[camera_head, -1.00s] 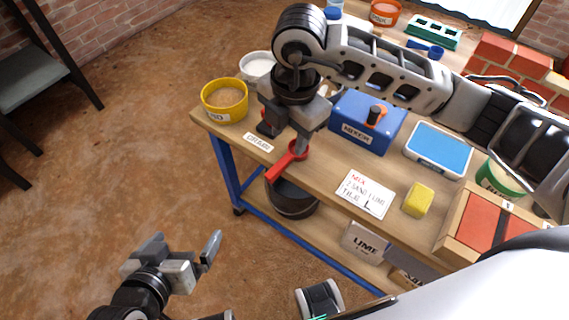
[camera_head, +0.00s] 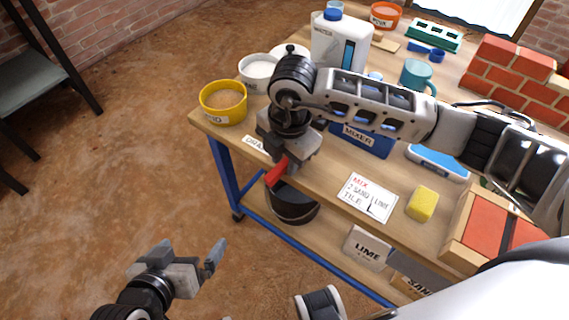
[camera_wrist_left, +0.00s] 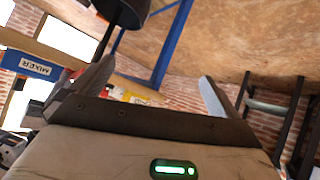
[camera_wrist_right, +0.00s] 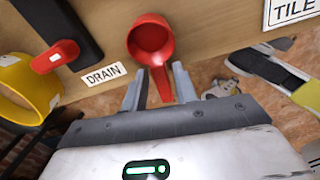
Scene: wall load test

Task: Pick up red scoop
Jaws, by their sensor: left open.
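The red scoop (camera_wrist_right: 152,42) lies on the wooden workbench near its front edge, its bowl facing the right wrist camera. Its handle (camera_wrist_right: 161,82) points toward my right gripper (camera_wrist_right: 159,90). The gripper's fingers are open on either side of the handle, with a gap visible on the left. In the head view my right gripper (camera_head: 284,158) hides the bowl, and only the red handle (camera_head: 276,172) shows past the bench edge. My left gripper (camera_head: 203,268) is open and empty, low in front of the bench; its spread fingers also show in the left wrist view (camera_wrist_left: 152,88).
A yellow sand tub (camera_head: 222,104) stands at the bench's left corner. A black object with a red part (camera_wrist_right: 58,50) lies beside the scoop by the DRAIN label (camera_wrist_right: 103,75). The blue mixer box (camera_head: 365,140), mix card (camera_head: 368,198) and yellow sponge (camera_head: 422,203) are farther right.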

